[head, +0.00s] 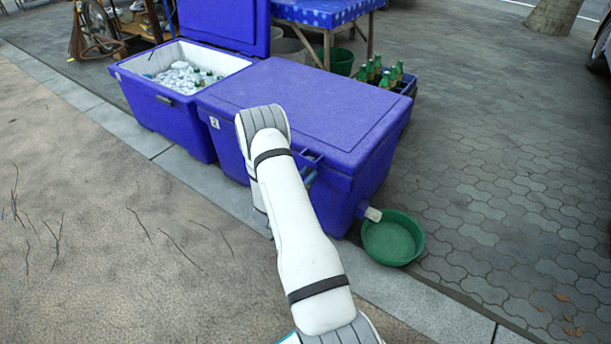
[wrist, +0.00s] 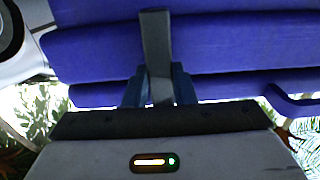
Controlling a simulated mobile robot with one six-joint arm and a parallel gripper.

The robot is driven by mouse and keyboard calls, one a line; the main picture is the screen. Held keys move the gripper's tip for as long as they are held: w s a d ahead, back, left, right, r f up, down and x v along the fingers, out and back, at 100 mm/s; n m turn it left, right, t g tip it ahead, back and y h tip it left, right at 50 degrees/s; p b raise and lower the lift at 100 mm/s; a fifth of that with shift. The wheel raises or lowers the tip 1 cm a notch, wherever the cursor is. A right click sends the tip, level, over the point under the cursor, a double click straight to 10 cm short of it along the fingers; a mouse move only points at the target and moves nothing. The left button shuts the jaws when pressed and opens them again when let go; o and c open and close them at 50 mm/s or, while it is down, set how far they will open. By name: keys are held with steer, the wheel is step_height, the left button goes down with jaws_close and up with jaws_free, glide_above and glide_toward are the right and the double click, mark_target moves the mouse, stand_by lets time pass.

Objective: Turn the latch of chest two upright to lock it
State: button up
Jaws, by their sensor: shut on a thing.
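Chest two (head: 310,95) is the blue cooler with a closed lid and a small "2" label on its front. My arm reaches across its front and hides much of that face in the head view. In the wrist view, the latch (wrist: 155,40) is a grey bar against the blue chest wall (wrist: 245,45). My gripper (wrist: 160,85) is shut on the latch, with a blue-grey finger on each side of its lower part. The latch runs up and down in the wrist picture, across the chest's ridges. In the head view the latch is hidden.
An open blue chest (head: 165,110) of ice and bottles stands to the left. A green basin (head: 393,238) sits on the ground by chest two's right end, below a spout (head: 370,214). A bottle crate (head: 400,85) stands behind.

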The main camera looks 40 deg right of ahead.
steer(key=shift+s+d+f, duration=0.1)
steer(key=shift+s+f, duration=0.2)
steer(key=shift+s, duration=0.05)
steer(key=o, duration=1)
steer(key=shift+w+r, duration=0.15)
steer(key=shift+a+r, duration=0.1)
steer(key=shift+a, duration=0.3)
steer(key=p+v, duration=0.2)
steer(key=v, duration=0.5)
